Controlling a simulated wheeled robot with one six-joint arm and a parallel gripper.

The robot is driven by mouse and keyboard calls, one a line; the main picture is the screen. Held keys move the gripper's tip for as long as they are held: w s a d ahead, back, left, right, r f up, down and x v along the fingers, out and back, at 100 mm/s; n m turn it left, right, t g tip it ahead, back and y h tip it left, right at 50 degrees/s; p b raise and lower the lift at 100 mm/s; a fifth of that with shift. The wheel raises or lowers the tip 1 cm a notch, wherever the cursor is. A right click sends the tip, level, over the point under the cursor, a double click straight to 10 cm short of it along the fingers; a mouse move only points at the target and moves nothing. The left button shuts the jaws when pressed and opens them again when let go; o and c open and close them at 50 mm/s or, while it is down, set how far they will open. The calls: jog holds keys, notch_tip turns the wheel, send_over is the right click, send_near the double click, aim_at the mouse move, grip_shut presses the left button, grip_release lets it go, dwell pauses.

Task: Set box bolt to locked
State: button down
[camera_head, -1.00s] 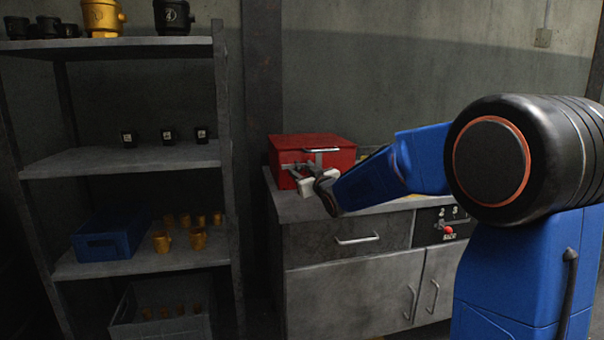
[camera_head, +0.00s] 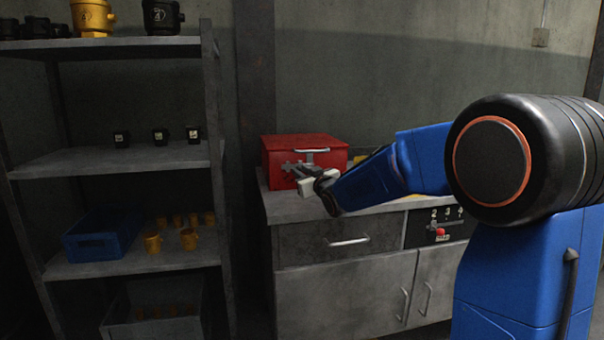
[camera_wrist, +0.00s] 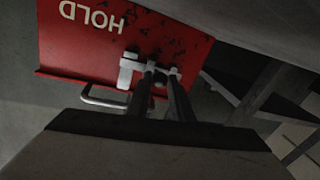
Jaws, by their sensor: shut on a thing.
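The red box (camera_head: 325,155) sits on the grey cabinet top with its lid down and a metal handle at its upper front. Its bolt (camera_wrist: 127,72) is a pale metal fitting on the red face, close to the wire handle (camera_wrist: 92,101) in the wrist view. My gripper (camera_head: 297,172) is at the front of the box, and in the wrist view my gripper (camera_wrist: 164,72) has its dark fingers close together on the bolt. The fingers hide part of the bolt, so I cannot tell its exact position. "HOLD" appears upside down on the box.
The grey cabinet (camera_head: 345,285) has a drawer, doors and a numbered panel with a red knob (camera_head: 440,232). A shelf rack (camera_head: 110,165) stands to the left with a blue bin (camera_head: 92,240) and several brass parts. A yellow item sits behind my arm.

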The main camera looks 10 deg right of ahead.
jog(key=shift+d, duration=0.15)
jog(key=c, duration=1.6)
grip_release()
jog(key=shift+d, duration=0.2)
jog(key=s+d, duration=0.1)
jog(key=s, duration=0.4)
jog(key=s+d, duration=0.1)
jog(key=s, duration=0.5)
jog(key=s+d, duration=0.1)
jog(key=s, duration=0.5)
jog(key=shift+d, duration=0.15)
jog(key=shift+s, duration=0.1)
